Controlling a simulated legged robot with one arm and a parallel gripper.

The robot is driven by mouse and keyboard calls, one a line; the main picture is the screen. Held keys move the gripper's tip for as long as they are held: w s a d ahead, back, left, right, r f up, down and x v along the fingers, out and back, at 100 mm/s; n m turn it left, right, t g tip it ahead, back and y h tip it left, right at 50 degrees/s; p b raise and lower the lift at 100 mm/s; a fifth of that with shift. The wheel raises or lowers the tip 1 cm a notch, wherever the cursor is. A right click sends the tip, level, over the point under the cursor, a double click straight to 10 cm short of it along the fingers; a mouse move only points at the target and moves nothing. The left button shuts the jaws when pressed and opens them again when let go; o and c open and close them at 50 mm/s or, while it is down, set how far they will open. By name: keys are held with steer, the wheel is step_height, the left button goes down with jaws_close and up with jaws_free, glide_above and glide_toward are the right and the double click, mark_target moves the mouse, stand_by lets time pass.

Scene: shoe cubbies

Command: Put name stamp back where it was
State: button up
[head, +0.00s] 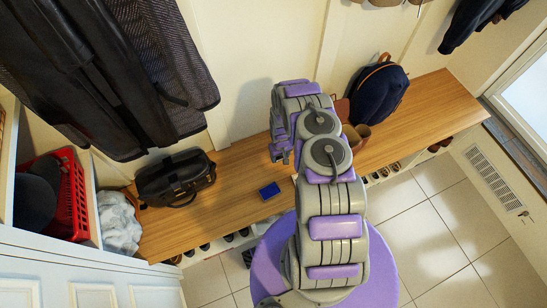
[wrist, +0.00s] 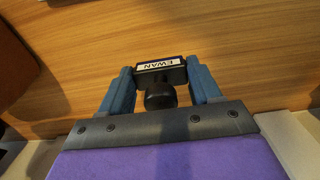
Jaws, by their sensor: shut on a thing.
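The name stamp (wrist: 160,70) shows in the wrist view, with a black body, a black round knob and a white label reading EWAN, upside down in the picture. My gripper (wrist: 161,82) is shut on it, with one blue finger on each side. The stamp is over the wooden bench; I cannot tell whether it touches the wood. In the head view my gripper (head: 281,152) is over the bench (head: 235,178), near its back edge, and the stamp cannot be made out there. A small blue pad or box (head: 269,190) lies on the bench to the gripper's lower left.
A black bag (head: 175,178) stands on the bench at left. Brown boots (head: 354,135) and a navy backpack (head: 378,92) stand at right, partly behind my arm. Coats (head: 100,70) hang at upper left. Shoes (head: 232,237) sit below the bench. Bare wood lies between bag and gripper.

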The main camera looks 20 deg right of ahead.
steer(key=shift+w+a+f+b, duration=0.1)
steer(key=shift+w+a+b, duration=0.05)
steer(key=shift+w+a, duration=0.4)
steer(key=shift+w+a+f+b, duration=0.15)
steer(key=shift+w+a, duration=0.15)
steer(key=shift+w, duration=0.45)
steer(key=shift+w+a+f, duration=0.15)
steer(key=shift+a+f, duration=0.05)
step_height(320, 180, down, 3)
steer(key=shift+b, duration=0.75)
steer(key=shift+r, duration=0.1)
steer(key=shift+d, duration=0.1)
steer(key=o, duration=0.9)
